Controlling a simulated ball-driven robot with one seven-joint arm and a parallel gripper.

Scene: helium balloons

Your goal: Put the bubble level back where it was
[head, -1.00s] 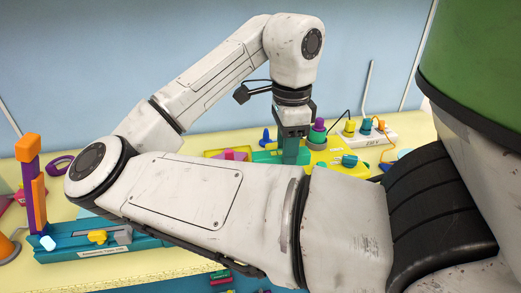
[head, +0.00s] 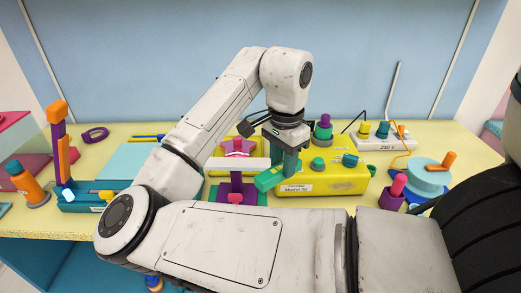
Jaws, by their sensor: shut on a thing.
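My gripper (head: 287,172) points down over the front left of a yellow box (head: 335,180) with a white label. It is shut on a green bar (head: 268,181), which I take to be the bubble level. The bar's left end sticks out beyond the jaws, tilted in the picture. No bubble vial can be made out. Whether the bar touches the yellow box I cannot tell.
A white power strip (head: 385,143) with coloured plugs and cables stands at the back right. A round light-blue block (head: 427,176) is at the right. A teal fixture (head: 85,199) with an orange-purple post and an orange bottle (head: 27,180) are at the left. My forearm hides the table's front middle.

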